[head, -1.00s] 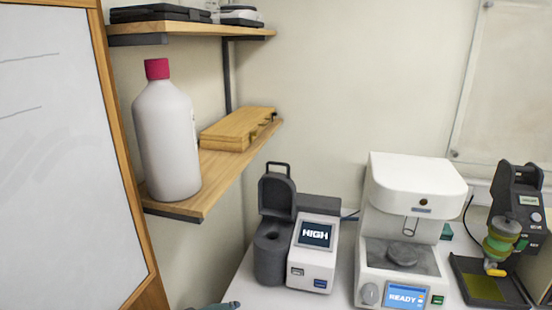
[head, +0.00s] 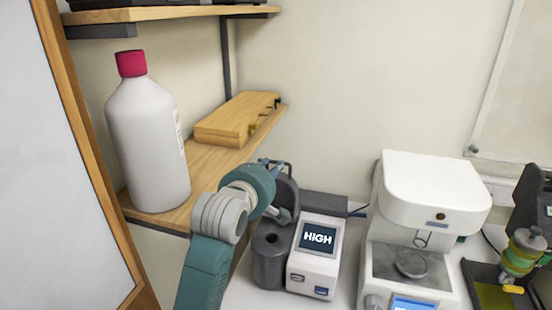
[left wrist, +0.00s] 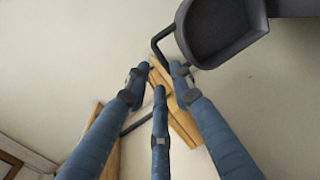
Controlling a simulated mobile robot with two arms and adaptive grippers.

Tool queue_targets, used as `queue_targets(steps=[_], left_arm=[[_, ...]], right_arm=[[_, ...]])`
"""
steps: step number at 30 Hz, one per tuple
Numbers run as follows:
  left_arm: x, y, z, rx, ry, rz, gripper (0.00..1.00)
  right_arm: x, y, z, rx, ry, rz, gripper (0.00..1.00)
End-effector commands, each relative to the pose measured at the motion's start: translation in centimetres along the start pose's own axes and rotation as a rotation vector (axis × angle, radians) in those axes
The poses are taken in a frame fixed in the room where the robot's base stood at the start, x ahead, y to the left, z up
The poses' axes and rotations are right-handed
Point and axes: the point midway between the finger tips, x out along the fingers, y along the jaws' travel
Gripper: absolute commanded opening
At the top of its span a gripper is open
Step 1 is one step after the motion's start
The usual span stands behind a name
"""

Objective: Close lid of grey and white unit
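The grey and white unit (head: 315,255) stands on the white table, its screen reading "HIGH". Its dark grey lid (head: 287,193) is raised upright at the back of the round grey well (head: 271,247), partly hidden by my left arm. My left gripper (head: 270,166) is up beside the top of the lid. In the left wrist view, the lid's hollow underside (left wrist: 222,30) is at the top right, and its handle (left wrist: 160,42) lies just past the fingertips. The three blue fingers (left wrist: 158,76) are spread and hold nothing. My right gripper is not in view.
A shelf (head: 203,165) on the left, close to my left arm, holds a white bottle (head: 148,140) with a red cap and a wooden case (head: 237,118). A white machine (head: 430,195) stands right of the unit, with a dark tester (head: 530,225) further right.

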Motion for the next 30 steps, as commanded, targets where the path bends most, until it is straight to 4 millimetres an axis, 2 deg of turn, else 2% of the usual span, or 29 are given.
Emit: queue_targets(steps=[1,5,10,13,21,24,25,30], left_arm=[[0.9,0.3,0.0,0.003,0.0,-0.003,0.23],[2.9,0.3,-0.1,0.002,0.001,-0.002,0.23],[4.4,0.1,0.0,0.002,0.001,-0.001,0.23],[4.8,0.1,0.0,0.001,0.0,0.001,0.23],[4.9,0.0,0.0,0.001,0.0,0.001,0.23],[4.9,0.0,0.0,0.001,0.0,0.001,0.03],[4.9,0.0,0.0,0.001,0.0,0.001,0.0],[4.8,0.0,0.0,0.001,0.0,0.0,0.0]], right_arm=[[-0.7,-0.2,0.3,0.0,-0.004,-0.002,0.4],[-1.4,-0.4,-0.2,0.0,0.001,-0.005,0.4],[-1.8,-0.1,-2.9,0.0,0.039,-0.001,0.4],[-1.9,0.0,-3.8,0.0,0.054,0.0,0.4],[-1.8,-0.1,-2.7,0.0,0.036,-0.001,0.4],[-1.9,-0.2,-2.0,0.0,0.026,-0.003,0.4],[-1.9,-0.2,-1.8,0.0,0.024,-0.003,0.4],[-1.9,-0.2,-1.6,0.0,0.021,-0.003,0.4]])
